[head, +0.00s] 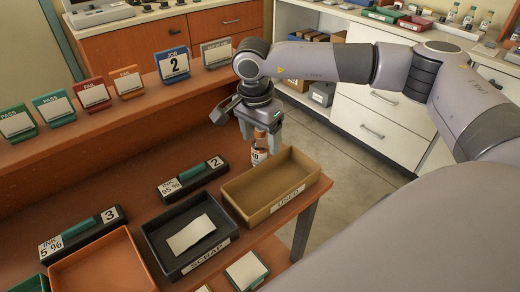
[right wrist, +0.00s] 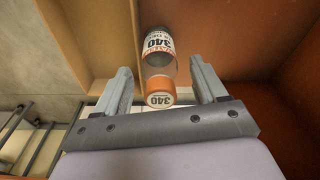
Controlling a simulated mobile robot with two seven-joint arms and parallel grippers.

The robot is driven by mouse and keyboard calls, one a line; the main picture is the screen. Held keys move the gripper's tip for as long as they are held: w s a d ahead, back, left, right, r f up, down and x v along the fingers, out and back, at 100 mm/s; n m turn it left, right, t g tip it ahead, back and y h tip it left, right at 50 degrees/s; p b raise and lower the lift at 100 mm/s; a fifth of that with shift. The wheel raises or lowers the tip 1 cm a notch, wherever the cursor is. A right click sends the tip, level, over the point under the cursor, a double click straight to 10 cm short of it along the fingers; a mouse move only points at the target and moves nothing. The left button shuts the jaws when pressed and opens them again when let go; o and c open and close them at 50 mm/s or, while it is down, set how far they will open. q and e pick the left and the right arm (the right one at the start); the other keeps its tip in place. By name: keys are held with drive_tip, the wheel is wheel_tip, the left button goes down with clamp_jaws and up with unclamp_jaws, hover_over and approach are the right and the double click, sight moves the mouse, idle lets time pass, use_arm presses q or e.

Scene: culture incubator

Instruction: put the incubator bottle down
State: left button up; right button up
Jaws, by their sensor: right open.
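The incubator bottle (head: 259,154) is clear with an orange cap and a white-and-orange label. It appears upright on the wooden bench, just behind the tan USED tray (head: 232,192). In the right wrist view the bottle (right wrist: 158,45) shows "340" on its label and cap. My right gripper (head: 261,128) points down above it, open. In the right wrist view its fingers (right wrist: 160,82) stand either side of the cap, with gaps on both sides. Whether the bottle touches the tray is hard to tell. My left gripper is not in view.
A black SCRAP tray (head: 160,246) with a paper and an orange tray (head: 78,270) stand left of the USED tray. INK blocks (head: 195,179) lie behind them. Card stands (head: 173,66) line the raised shelf. The bench's right edge is close to the bottle.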

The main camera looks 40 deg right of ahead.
drive_tip(key=c, duration=1.2)
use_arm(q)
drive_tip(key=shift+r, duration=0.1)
use_arm(e)
drive_tip(key=shift+r, duration=0.1)
drive_tip(key=shift+c, duration=0.2)
drive_tip(key=shift+r, duration=0.25)
use_arm(q)
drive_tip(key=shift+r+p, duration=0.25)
drive_tip(key=shift+p, duration=0.2)
use_arm(e)
wheel_tip(320, 180, up, 19)
drive_tip(key=shift+r, duration=0.2)
